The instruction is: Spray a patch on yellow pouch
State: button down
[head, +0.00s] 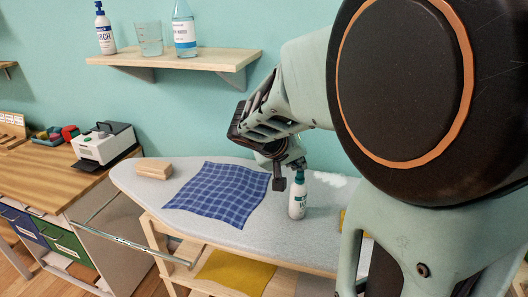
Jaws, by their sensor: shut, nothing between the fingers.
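A small white bottle with a green label and top (298,197) stands upright on the grey ironing board (150,190). My gripper (284,178) is at the bottle's top, its fingers pointing down, shut and empty. One dark finger shows just left of the bottle's top; whether it touches cannot be told. A sliver of something yellow (342,217) shows on the board right of the bottle, mostly hidden by my arm. A flat yellow cloth or pouch (235,271) lies on the shelf below the board. I cannot tell which is the yellow pouch.
A blue plaid cloth (218,194) lies left of the bottle, with a wooden block (154,171) beyond it. A white patch (330,179) is behind the bottle. A wall shelf (180,58) holds bottles and a beaker. A wooden desk (40,180) stands left.

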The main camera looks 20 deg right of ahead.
aim_at(298, 172)
jog(key=shift+f, duration=0.1)
dwell(0.4)
jog(key=shift+r, duration=0.25)
jog(key=shift+r+p, duration=1.95)
jog(key=shift+r, duration=1.2)
jog(key=shift+w, duration=0.1)
